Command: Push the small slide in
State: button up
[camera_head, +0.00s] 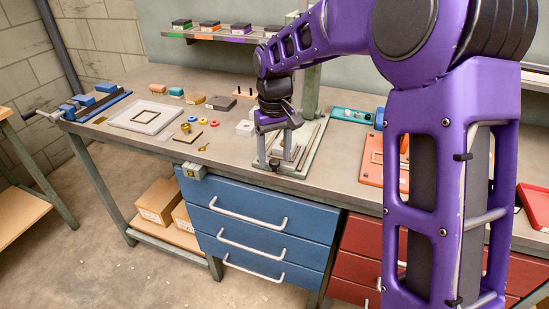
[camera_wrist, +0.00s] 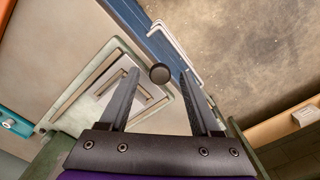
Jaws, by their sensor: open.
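The small slide seems to be the pale metal piece (camera_wrist: 142,90) on the green-edged press base (camera_wrist: 76,102) in the wrist view, partly hidden by a finger. A dark round knob (camera_wrist: 160,74) shows at its front end; how it joins the slide is hard to see. My gripper (camera_wrist: 160,82) is open, with one finger on each side of the knob and visible gaps to it. In the head view my gripper (camera_head: 279,122) points down over the press base (camera_head: 268,163) near the bench's front edge, hiding part of it.
Blue drawers (camera_head: 265,225) with pale handles lie below the bench edge. A white block (camera_head: 245,128) stands left of the press base. The bench's front left has small rings and a key.

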jog(key=shift+f, duration=0.35)
grip_shut()
jog(key=shift+r, duration=0.1)
dwell(1.1)
